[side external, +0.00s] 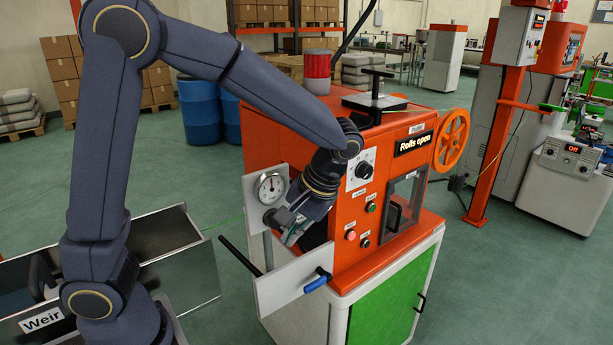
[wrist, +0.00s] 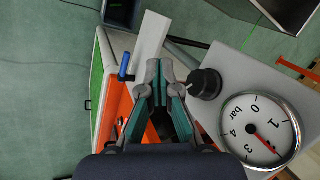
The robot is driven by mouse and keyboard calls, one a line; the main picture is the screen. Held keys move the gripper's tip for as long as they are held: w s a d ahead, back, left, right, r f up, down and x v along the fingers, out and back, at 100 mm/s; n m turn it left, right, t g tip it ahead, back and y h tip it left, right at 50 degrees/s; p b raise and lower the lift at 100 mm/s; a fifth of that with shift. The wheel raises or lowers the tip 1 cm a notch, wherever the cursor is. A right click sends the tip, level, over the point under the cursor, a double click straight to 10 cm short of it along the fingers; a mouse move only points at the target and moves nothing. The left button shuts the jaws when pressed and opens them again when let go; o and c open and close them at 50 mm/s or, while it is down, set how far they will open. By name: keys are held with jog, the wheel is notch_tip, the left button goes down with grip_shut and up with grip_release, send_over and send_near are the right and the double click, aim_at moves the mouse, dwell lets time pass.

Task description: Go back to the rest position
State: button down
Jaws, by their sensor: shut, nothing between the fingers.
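My gripper (side external: 291,222) is in front of the left face of the orange machine (side external: 270,140), just below the round pressure gauge (side external: 270,187). In the wrist view my gripper (wrist: 160,72) has its fingertips together with nothing between them. A black knob (wrist: 204,84) on the grey gauge plate is close to the right of the fingertips; I cannot tell whether they touch.
A grey plate with a blue lever (side external: 317,281) and a black rod (side external: 240,256) stick out below my gripper. A metal trough labelled Weir (side external: 180,262) stands at the lower left. The machine carries a red lamp (side external: 317,70), a sign reading "Rolls open" (side external: 413,144) and an orange handwheel (side external: 451,140).

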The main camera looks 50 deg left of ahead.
jog(key=s+a+r+m+t+h, duration=0.1)
jog(key=s+r+m+t+h, duration=0.3)
jog(key=s+r+t, duration=0.4)
jog(key=shift+s+a+r+m, duration=0.15)
jog(key=shift+s+r+m, duration=0.35)
jog(key=shift+s, duration=0.8)
